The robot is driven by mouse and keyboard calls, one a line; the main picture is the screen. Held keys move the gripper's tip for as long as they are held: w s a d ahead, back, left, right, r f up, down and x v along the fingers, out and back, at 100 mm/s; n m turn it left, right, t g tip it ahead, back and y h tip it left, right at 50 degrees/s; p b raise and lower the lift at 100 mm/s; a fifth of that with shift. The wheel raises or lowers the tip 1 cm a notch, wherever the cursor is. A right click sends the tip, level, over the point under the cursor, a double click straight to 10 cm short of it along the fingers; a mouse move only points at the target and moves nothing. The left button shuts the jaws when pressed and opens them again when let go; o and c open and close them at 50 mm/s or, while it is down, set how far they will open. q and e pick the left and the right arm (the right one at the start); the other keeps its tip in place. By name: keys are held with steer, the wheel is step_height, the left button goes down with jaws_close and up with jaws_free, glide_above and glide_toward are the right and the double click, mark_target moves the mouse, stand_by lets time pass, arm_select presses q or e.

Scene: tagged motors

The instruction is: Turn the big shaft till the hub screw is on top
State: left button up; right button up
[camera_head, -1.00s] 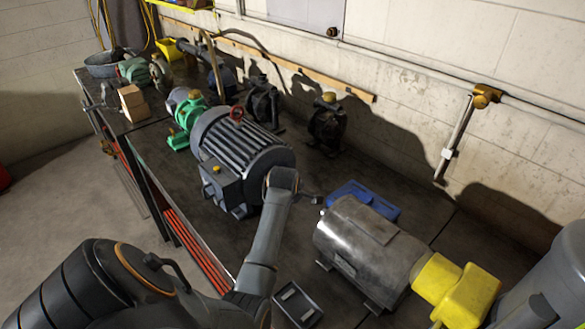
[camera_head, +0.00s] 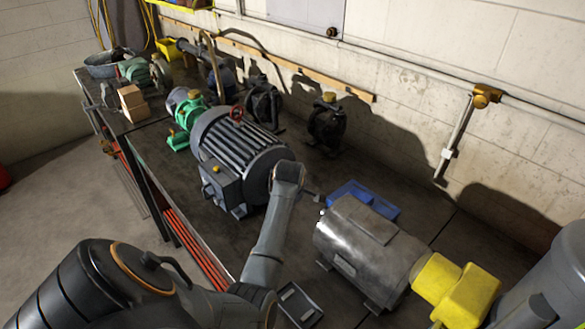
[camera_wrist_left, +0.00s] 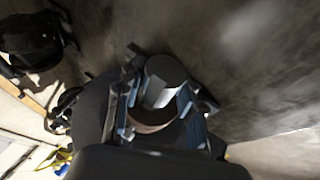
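The big dark grey motor (camera_head: 237,150) with a finned housing stands on the bench in the head view. My left arm reaches its near end, and the arm link hides the shaft there. In the left wrist view, the fingers of my left gripper (camera_wrist_left: 162,108) lie on both sides of a grey round shaft (camera_wrist_left: 166,70) with a brownish ring below it. I cannot tell whether the fingers press on it. No hub screw can be made out. My right gripper is not in view.
A silver motor (camera_head: 365,245) with a yellow end (camera_head: 458,288) stands close to the right of my arm. A blue tray (camera_head: 365,198) lies behind it and a small dark tray (camera_head: 300,305) in front. Green and black machines line the back.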

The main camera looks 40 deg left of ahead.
arm_select(q)
steer(key=shift+o, duration=1.2)
steer(key=shift+r, duration=0.1)
steer(key=v, duration=1.1)
steer(key=shift+s+d+r, duration=0.2)
steer(key=shift+r, duration=0.1)
